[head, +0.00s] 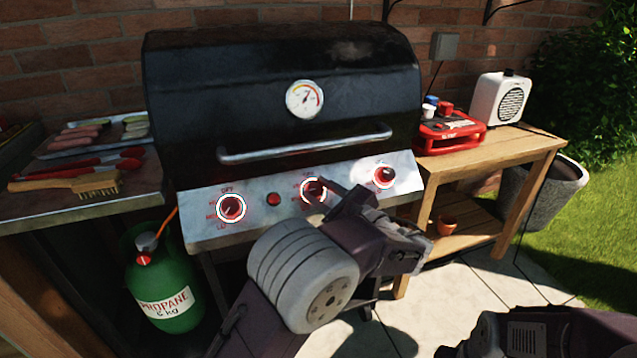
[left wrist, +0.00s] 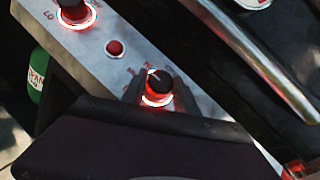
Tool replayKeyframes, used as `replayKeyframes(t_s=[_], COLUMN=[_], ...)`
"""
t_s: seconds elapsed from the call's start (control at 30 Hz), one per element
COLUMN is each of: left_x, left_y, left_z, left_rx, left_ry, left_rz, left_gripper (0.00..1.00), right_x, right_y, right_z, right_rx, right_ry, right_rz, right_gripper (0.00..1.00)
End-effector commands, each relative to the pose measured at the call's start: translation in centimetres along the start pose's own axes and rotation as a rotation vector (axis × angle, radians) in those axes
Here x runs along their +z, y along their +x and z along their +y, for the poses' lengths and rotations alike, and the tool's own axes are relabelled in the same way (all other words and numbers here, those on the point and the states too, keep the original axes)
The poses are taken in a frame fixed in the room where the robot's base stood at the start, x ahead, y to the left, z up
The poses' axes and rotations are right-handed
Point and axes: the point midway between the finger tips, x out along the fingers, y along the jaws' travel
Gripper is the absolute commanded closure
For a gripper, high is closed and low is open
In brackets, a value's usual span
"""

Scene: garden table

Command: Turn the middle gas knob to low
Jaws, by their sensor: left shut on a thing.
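The black gas grill has a steel control panel (head: 255,199) with a row of three knobs. The middle gas knob (head: 313,189) has a lit red-white ring and is partly hidden by my left gripper (head: 328,194). In the left wrist view, the middle knob (left wrist: 158,83) sits between the two fingers of my left gripper (left wrist: 157,88), which is shut on it. A light pointer line shows on its top. The left knob (head: 231,207) and right knob (head: 384,175) also have lit rings. A dark part of my right arm shows at the bottom right; its gripper is out of view.
A red button (head: 273,199) lies between the left and middle knobs. The lid handle (head: 305,144) runs above the panel. A green propane bottle (head: 163,284) stands at the lower left. A wooden side table (head: 500,150) with a red case (head: 450,132) stands right.

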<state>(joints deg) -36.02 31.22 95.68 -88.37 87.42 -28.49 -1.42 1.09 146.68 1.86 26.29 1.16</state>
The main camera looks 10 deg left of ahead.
Motion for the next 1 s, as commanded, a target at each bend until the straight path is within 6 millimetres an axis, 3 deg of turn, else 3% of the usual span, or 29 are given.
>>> replayKeyframes(t_s=[0.03,0.6,1.0], left_x=[0.5,0.6,0.2], left_y=[-0.1,0.0,0.1], left_z=[-0.4,-0.8,-0.8], left_rx=[0.031,0.386,0.514], left_ry=[-0.026,-0.379,-0.508], left_rz=[0.0,-0.038,-0.051], left_gripper=[1.0,1.0,1.0], right_x=[-0.1,-1.1,-1.4], right_y=[-1.5,-10.5,-13.7], right_z=[0.0,-0.2,-0.3], right_rx=[0.0,0.0,0.0], right_ry=[0.0,0.0,0.0], right_rz=[0.0,0.0,0.0], right_gripper=[0.43,0.43,0.43])
